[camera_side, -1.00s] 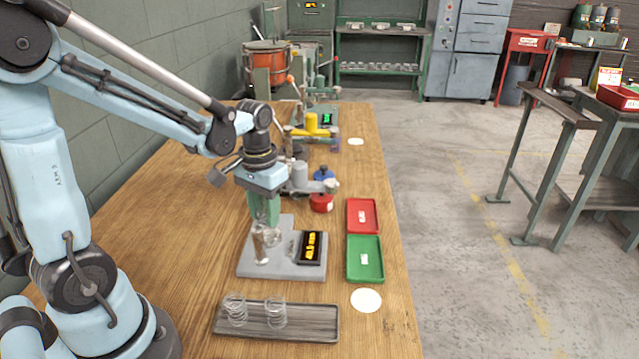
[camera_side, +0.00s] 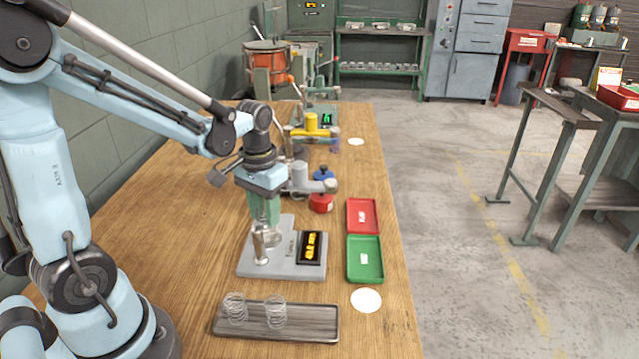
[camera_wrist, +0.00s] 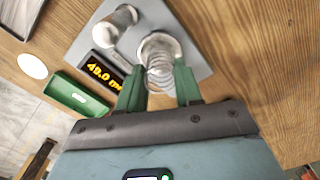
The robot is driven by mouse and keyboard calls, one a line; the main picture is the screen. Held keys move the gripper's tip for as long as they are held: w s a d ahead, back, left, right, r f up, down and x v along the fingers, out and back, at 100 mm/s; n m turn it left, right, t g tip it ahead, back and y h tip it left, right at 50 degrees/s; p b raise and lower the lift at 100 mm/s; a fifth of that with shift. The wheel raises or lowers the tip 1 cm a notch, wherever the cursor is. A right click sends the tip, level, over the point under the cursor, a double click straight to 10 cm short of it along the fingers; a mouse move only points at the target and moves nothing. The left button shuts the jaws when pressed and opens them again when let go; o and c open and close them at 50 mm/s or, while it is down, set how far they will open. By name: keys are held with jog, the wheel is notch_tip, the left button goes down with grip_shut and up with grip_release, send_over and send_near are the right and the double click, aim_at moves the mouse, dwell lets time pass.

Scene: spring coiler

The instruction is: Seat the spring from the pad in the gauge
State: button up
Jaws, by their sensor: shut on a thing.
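My gripper (camera_side: 264,220) is over the grey gauge (camera_side: 283,268), pointing down. In the wrist view its green fingers (camera_wrist: 158,86) are shut on a coiled wire spring (camera_wrist: 160,74). The spring's far end lines up with the round metal seat (camera_wrist: 159,43) on the gauge plate. I cannot tell whether it rests inside the seat. A silver post (camera_wrist: 114,25) stands beside the seat. The gauge display (camera_wrist: 106,70) shows yellow digits that look like 49.0. In the side view the held spring is mostly hidden by the fingers and the post.
A grey tray (camera_side: 310,322) in front holds two springs (camera_side: 235,309). A green tray (camera_side: 365,262) and a red tray (camera_side: 362,216) lie right of the gauge. White round spots (camera_side: 366,300) mark the table. Other bench devices (camera_side: 311,180) stand behind. The table left of the gauge is clear.

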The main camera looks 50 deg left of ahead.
jog(key=shift+f, duration=0.55)
dwell(0.5)
jog(key=o, duration=1.2)
jog(key=shift+r, duration=4.4)
